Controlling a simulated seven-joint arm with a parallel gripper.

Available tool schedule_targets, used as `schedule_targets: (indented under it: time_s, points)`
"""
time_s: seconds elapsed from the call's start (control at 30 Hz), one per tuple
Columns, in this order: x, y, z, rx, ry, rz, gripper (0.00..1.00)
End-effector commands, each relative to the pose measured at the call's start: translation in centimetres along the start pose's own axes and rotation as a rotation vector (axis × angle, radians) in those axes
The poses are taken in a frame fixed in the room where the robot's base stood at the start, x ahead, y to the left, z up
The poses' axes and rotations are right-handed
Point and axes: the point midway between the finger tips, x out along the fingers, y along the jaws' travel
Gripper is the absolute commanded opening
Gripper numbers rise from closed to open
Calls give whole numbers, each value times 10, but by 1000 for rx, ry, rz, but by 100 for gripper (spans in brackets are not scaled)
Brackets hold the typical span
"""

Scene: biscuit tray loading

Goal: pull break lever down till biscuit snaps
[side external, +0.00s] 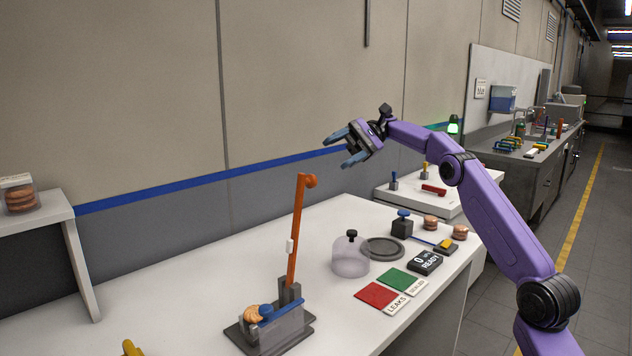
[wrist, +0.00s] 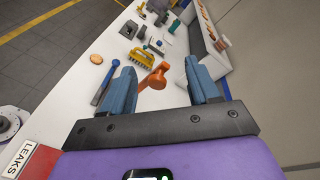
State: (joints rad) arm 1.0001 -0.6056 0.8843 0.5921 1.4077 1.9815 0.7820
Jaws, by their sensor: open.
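The orange break lever (side external: 296,230) stands nearly upright on its grey fixture, its round knob (side external: 310,181) at the top. A biscuit (side external: 254,313) sits at the fixture's left end beside a blue part (side external: 266,311); it looks whole, but fine cracks cannot be made out. My gripper (side external: 341,150) is open and empty, above and to the right of the knob in the side view and apart from it. In the wrist view the orange lever (wrist: 155,76) shows in the gap between my fingertips (wrist: 164,75), beyond them.
A clear dome (side external: 351,257), a grey disc (side external: 384,248), a display box (side external: 425,263) reading "0" and "READY", and red (side external: 376,295) and green (side external: 397,282) pads lie right of the fixture. A yellow comb-like item (wrist: 138,58) shows in the wrist view.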

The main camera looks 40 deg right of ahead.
Motion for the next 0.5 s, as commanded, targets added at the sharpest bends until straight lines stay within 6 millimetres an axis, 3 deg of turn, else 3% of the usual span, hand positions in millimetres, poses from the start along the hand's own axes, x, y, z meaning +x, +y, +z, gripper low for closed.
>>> schedule_targets:
  time_s: [0.1,0.3,0.43,0.5]
  points:
    - [-37,7,-12,25,1,-86,60]
    - [-84,20,-22,49,-1,-197,60]
    - [-112,30,-27,59,-2,-260,60]
    - [-110,32,-29,60,-6,-262,60]
